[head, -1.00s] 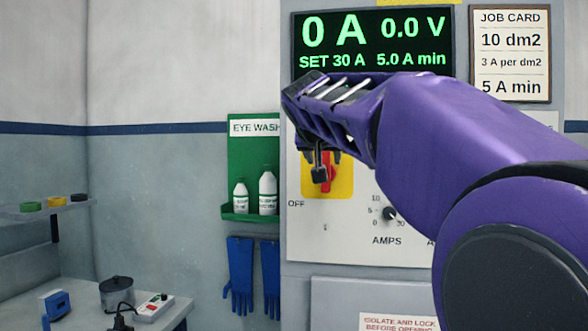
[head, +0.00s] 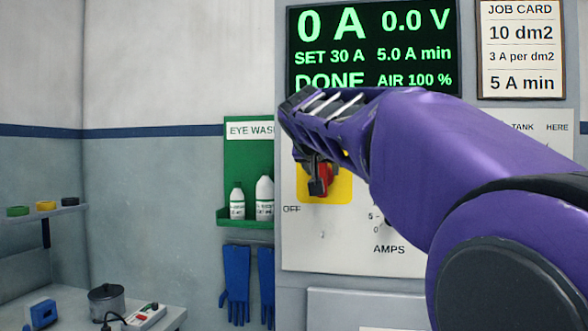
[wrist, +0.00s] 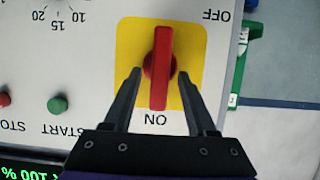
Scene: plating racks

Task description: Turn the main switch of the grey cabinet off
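The main switch is a red handle (wrist: 160,65) on a yellow plate (wrist: 126,50) on the grey cabinet (head: 300,255). In the wrist view, which sees the panel upside down, the handle lines up with the ON label; OFF is off to one side. My gripper (wrist: 160,73) is open, one finger on each side of the handle, with a visible gap on both sides. In the head view my gripper (head: 318,187) is in front of the switch and partly hides the handle (head: 327,177) and the yellow plate (head: 340,188).
The display (head: 370,45) above reads 0 A, 0.0 V and DONE. START (wrist: 57,104) and STOP (wrist: 4,99) buttons and the AMPS dial share the panel. A green eye wash shelf (head: 248,160) and blue gloves (head: 236,275) hang left of the cabinet. A job card (head: 521,50) is at upper right.

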